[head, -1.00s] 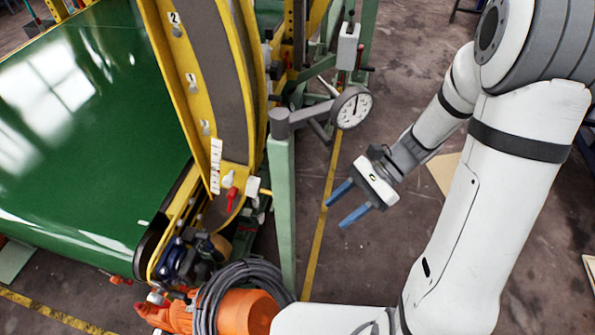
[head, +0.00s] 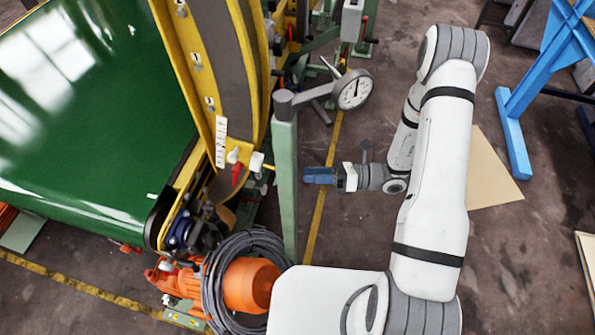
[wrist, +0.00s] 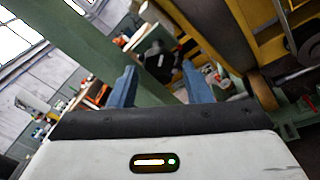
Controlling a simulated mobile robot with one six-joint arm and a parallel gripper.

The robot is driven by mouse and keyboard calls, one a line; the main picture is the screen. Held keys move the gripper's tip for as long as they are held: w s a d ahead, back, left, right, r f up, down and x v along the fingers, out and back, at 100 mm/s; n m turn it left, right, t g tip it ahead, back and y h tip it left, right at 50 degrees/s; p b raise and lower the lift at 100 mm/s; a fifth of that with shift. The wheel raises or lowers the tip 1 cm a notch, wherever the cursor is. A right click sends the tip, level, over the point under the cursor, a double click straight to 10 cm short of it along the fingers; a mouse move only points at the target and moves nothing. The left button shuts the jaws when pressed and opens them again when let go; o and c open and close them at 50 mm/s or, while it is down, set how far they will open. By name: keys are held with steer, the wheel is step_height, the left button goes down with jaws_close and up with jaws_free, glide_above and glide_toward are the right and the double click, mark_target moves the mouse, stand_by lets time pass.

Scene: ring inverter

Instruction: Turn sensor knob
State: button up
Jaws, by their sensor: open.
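My gripper (head: 319,176) is open and empty, with blue fingers pointing left in the head view. It hangs in the air just right of the pale green post (head: 286,195). Left of the post, on the lower end of the curved yellow frame, are a white knob (head: 234,155), a red lever-like part (head: 237,174) and a small white box (head: 257,161). I cannot tell which of these is the sensor knob. In the wrist view the two fingers (wrist: 160,86) stand apart, with a dark blurred part (wrist: 158,62) seen between them.
Coiled black cable (head: 243,262) and an orange motor (head: 251,284) lie below. A blue stand (head: 514,135) is at right.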

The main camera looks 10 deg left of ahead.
steer(key=shift+s+a+p, duration=0.15)
steer(key=shift+a+p, duration=0.2)
steer(key=shift+a, duration=1.7)
steer(key=shift+c, duration=0.4)
steer(key=c, duration=0.6)
